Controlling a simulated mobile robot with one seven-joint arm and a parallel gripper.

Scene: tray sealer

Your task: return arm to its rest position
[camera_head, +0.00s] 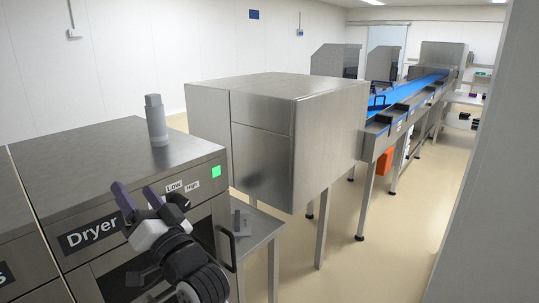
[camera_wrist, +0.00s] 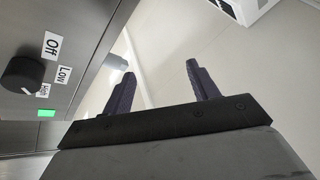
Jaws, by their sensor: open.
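My gripper (camera_head: 136,198) is in front of the dryer (camera_head: 70,180), close to its front panel, in the head view. Its two dark fingers stand apart with nothing between them. In the wrist view, my gripper (camera_wrist: 158,92) is also open and empty. The wrist view shows a black knob (camera_wrist: 22,74) beside labels reading Off, Low and High, and a lit green square (camera_wrist: 46,113). The fingers are apart from the knob. In the head view my arm covers part of the dryer's front.
A grey cylinder (camera_head: 156,120) stands on the dryer's top. A large steel box-shaped machine (camera_head: 262,125) is to the right, with a low steel table (camera_head: 262,222) between. A blue conveyor (camera_head: 418,86) runs back beyond it. Open floor (camera_head: 400,245) lies at the right, before a wall.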

